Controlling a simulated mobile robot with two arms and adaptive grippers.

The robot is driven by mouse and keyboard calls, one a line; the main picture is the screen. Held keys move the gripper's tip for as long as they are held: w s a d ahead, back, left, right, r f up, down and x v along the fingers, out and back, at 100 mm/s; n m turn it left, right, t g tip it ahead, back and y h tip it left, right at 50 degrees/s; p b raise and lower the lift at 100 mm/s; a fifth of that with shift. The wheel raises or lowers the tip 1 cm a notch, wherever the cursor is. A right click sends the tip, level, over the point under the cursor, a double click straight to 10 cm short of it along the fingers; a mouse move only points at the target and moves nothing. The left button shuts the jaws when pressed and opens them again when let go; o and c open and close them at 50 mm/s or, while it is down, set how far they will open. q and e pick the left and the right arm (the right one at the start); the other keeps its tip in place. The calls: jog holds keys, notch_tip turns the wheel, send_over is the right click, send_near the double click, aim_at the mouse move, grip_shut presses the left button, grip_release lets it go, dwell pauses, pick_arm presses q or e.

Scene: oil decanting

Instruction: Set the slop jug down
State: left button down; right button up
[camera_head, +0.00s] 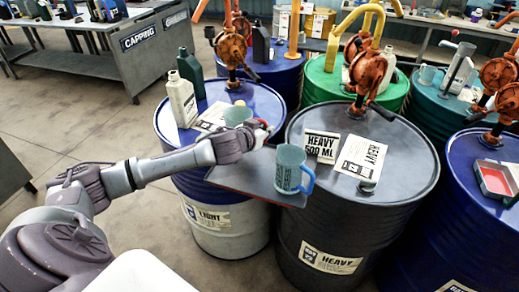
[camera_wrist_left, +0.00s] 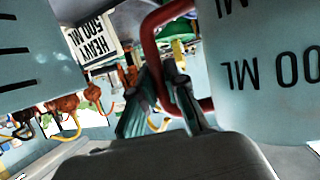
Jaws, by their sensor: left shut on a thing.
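My left gripper (camera_head: 258,137) is over the edge of the blue LIGHT drum (camera_head: 214,203), shut on the red handle of a pale teal jug (camera_head: 238,116). I take this for the slop jug. In the left wrist view the fingers (camera_wrist_left: 165,105) close on the red handle, and the jug's wall (camera_wrist_left: 260,60) with upside-down ML marks fills the right side. In the head view the arm hides the jug's lower part. I cannot tell whether its base touches the drum top. My right gripper is not in view.
A second teal jug with a blue handle (camera_head: 289,168) stands on a dark shelf (camera_head: 240,176) between the drums. HEAVY cards (camera_head: 361,160) lie on the dark drum (camera_head: 409,158). A cream bottle (camera_head: 182,98) and dark green bottle (camera_head: 191,72) stand at the LIGHT drum's back left.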

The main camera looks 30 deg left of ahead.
aim_at(265, 144)
pick_arm(q)
jog(key=shift+f, duration=0.9)
notch_tip(265, 144, down, 3)
jog(key=shift+s, duration=0.1)
jog(key=shift+f, duration=0.35)
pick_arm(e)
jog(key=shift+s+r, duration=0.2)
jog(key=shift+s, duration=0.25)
pick_arm(q)
jog(key=shift+f, duration=0.1)
jog(key=c, duration=1.2)
grip_release()
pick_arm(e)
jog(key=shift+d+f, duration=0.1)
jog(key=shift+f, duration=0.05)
